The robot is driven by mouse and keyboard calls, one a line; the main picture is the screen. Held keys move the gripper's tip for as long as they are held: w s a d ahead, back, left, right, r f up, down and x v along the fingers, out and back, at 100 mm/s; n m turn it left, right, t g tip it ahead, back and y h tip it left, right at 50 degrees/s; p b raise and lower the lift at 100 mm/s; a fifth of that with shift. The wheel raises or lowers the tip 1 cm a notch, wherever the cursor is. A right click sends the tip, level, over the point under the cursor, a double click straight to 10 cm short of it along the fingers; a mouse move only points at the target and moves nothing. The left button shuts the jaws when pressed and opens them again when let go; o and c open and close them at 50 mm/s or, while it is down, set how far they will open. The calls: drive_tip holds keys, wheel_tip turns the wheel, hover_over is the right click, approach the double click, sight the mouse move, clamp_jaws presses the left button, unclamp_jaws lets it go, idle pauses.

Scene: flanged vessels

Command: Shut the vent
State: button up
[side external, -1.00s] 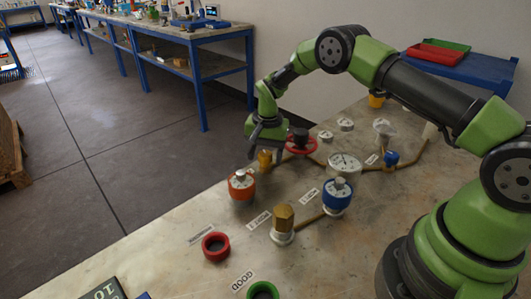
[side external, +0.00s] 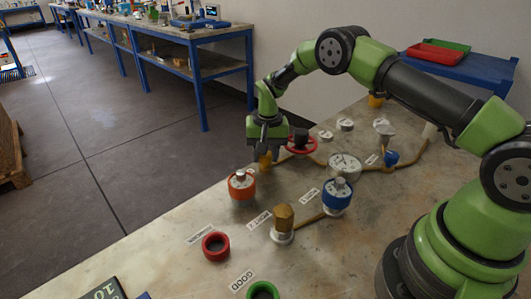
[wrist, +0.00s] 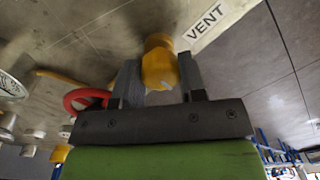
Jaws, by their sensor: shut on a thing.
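The vent's yellow knob (wrist: 158,62) shows in the wrist view beside a white label reading VENT (wrist: 206,22). My gripper (wrist: 160,76) has one finger on each side of the knob and is shut on it. In the side external view my gripper (side external: 266,151) points down over the yellow knob (side external: 265,161), at the far edge of the table. The fingers hide part of the knob there. Whether the vent is open or shut cannot be told.
A red handwheel (side external: 301,144) stands close to the right of my gripper; it also shows in the wrist view (wrist: 84,100). An orange-ringed dial (side external: 241,186), a blue-ringed dial (side external: 338,196) and a brass hex fitting (side external: 283,220) stand nearer. The table front left holds a red ring (side external: 216,246).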

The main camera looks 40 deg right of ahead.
drive_tip(key=shift+n, duration=1.2)
drive_tip(key=o, duration=0.9)
drive_tip(key=r, duration=1)
drive_tip(key=shift+s+d, duration=0.1)
drive_tip(key=shift+d, duration=0.15)
drive_tip(key=shift+r, duration=0.1)
